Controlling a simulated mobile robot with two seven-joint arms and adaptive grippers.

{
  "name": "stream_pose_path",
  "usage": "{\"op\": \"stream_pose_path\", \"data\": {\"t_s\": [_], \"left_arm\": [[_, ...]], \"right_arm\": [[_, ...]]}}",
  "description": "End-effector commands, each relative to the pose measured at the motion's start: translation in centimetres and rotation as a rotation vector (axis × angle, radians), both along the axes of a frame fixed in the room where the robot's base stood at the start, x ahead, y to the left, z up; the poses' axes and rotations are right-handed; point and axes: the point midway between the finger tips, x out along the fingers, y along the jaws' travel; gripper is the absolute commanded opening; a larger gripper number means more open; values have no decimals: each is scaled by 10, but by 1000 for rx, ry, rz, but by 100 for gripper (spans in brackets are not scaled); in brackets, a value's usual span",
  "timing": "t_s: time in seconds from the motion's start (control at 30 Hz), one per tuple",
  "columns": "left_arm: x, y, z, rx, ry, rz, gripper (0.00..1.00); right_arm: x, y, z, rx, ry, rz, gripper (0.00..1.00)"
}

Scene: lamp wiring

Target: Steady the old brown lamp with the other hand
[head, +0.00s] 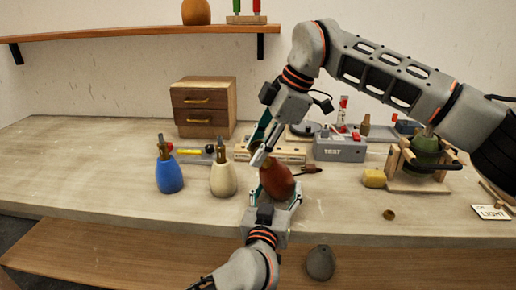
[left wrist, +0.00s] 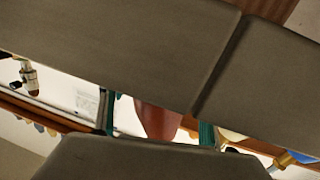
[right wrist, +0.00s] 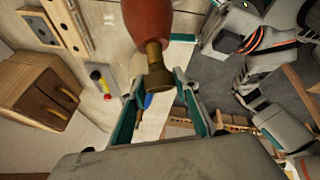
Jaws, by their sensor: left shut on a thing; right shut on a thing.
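The old brown lamp (head: 277,182) stands on the workbench near its front edge, right of the cream lamp. My left gripper (head: 273,203) is shut on its body from the front. In the left wrist view the brown body (left wrist: 158,118) shows between the two fingers (left wrist: 157,128). My right gripper (head: 262,155) comes from above and behind and is shut on the lamp's brass neck. In the right wrist view the brass neck (right wrist: 156,68) lies between the fingertips (right wrist: 160,80), with the brown body (right wrist: 147,20) beyond. My grippers hide part of the lamp.
A blue lamp (head: 169,175) and a cream lamp (head: 223,178) stand to the left. Behind are a wooden drawer box (head: 204,107) and a grey TEST box (head: 340,149).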

Motion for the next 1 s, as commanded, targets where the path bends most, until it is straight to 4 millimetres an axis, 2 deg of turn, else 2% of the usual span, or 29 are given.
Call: {"op": "stream_pose_path", "data": {"t_s": [0.07,1.0], "left_arm": [[0,0,4,5,-9,-1,36],[0,0,4,2,-7,0,36]], "right_arm": [[-1,1,0,-18,19,44,0],[-4,4,10,-16,13,40,0]]}}
